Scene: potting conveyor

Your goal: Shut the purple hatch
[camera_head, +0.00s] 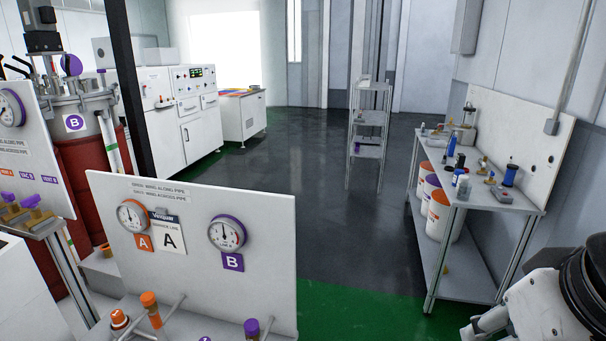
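A metal vessel (88,104) with a purple B label stands at the left, above a red drum-like body (82,170). On its top a small purple disc (71,65) stands upright, seen nearly face-on; it may be the purple hatch, but I cannot tell its hinge or opening. A black post and a gauge panel hide parts of the vessel. My arm, white with a black joint, shows at the bottom right corner, far from the vessel. A pale end part (486,323) may belong to my gripper. Its fingertips are not clear, and nothing held is visible.
A white panel (265,285) with A and B gauges and orange and purple valves stands close in front. A bench (508,203) with bottles and buckets stands right. A narrow shelf rack (368,117) stands mid-back. White cabinets (200,136) line the back left. The central grey floor is clear.

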